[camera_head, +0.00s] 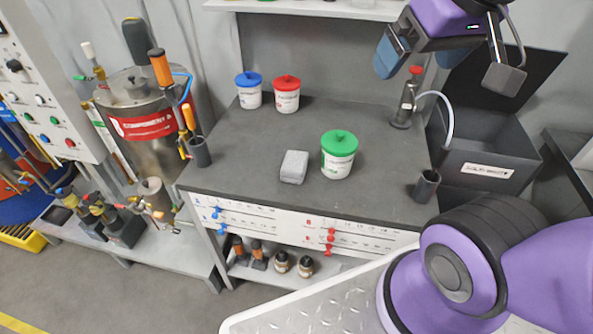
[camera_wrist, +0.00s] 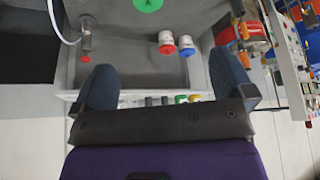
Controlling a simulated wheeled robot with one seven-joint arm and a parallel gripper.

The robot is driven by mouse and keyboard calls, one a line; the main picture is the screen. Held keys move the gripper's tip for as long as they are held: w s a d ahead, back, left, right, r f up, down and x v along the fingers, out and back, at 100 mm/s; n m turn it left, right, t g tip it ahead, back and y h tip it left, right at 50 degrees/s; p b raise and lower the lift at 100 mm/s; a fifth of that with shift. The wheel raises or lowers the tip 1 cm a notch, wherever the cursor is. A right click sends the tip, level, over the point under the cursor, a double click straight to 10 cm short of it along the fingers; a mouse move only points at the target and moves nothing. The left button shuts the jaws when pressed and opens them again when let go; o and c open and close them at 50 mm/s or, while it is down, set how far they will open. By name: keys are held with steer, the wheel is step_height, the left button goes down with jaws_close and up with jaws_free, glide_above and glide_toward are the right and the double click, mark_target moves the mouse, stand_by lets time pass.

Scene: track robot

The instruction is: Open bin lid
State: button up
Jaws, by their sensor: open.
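The dark grey bin (camera_head: 490,172) with a white label stands at the right end of the bench in the head view. Its black lid (camera_head: 530,88) appears raised and tilted up at the back, partly covered by my gripper. My gripper (camera_head: 448,66) is open and empty, above and in front of the lid, with its two blue-grey fingers spread. I cannot tell whether a finger touches the lid, but they look apart. In the wrist view my gripper (camera_wrist: 164,72) has nothing between its fingers, and a dark part of the bin (camera_wrist: 30,48) shows at the left.
A red-topped bottle (camera_head: 405,102) with a curved white tube stands beside the bin. The bench (camera_head: 235,165) holds a green-lidded tub (camera_head: 339,160), a grey block (camera_head: 294,167), a blue-lidded tub (camera_head: 249,92) and a red-lidded tub (camera_head: 286,97). A dark cup (camera_head: 427,187) stands at the front right.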

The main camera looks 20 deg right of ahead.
steer(key=shift+w, duration=1.65)
steer(key=m+g, duration=0.5)
steer(key=m, duration=0.2)
glide_above(295, 161)
step_height(295, 161, down, 31)
steer(key=f, duration=0.4)
steer(key=w+f, duration=0.1)
steer(key=f, duration=0.1)
steer(key=shift+d, duration=0.15)
steer(key=f, duration=0.2)
steer(key=s+f, duration=0.1)
steer(key=f, duration=0.1)
steer(key=shift+f, duration=0.75)
steer(key=shift+c, duration=0.2)
